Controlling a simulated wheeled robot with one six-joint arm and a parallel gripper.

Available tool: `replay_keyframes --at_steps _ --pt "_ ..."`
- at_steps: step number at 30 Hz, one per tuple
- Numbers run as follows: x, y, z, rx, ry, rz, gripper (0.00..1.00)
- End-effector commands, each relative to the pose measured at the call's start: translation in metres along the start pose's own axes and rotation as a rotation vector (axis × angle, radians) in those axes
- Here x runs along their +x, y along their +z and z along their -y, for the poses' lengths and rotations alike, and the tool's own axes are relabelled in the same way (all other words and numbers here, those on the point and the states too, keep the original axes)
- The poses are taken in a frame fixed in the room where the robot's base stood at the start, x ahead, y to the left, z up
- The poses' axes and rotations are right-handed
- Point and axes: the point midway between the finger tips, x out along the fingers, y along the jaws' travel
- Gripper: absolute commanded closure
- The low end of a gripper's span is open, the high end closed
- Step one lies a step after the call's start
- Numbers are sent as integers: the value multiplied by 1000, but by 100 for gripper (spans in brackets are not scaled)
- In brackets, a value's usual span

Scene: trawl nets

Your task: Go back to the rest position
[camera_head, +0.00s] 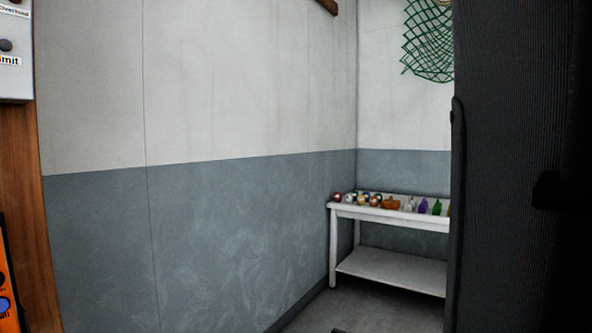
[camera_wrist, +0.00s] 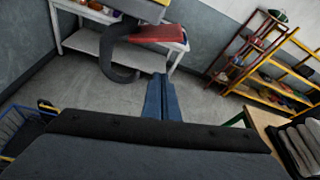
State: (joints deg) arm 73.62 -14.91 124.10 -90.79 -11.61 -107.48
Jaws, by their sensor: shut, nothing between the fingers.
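My gripper (camera_wrist: 160,77) shows in the middle of the wrist view as two blue-grey fingers lying side by side. It is shut and empty, pointing over bare grey floor. A dark part covers much of the lower wrist view. My gripper cannot be made out in the head view, where a tall dark part fills the right side.
A white table (camera_head: 390,217) with several small colourful items stands in the far corner below a green net (camera_head: 428,45). In the wrist view, shelves (camera_wrist: 283,73) stand right, a blue basket (camera_wrist: 18,130) left, and a wooden table (camera_wrist: 262,122) lower right.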

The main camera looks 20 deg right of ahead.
Motion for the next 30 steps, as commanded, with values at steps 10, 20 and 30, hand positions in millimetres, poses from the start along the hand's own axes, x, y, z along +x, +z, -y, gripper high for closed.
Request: replay_keyframes --at_steps 10,20,30 --pt "11 -9 -38 168 36 -22 100" --pt "17 -87 -213 961 78 -297 100" --pt "-71 -224 -375 1610 -244 -744 100"
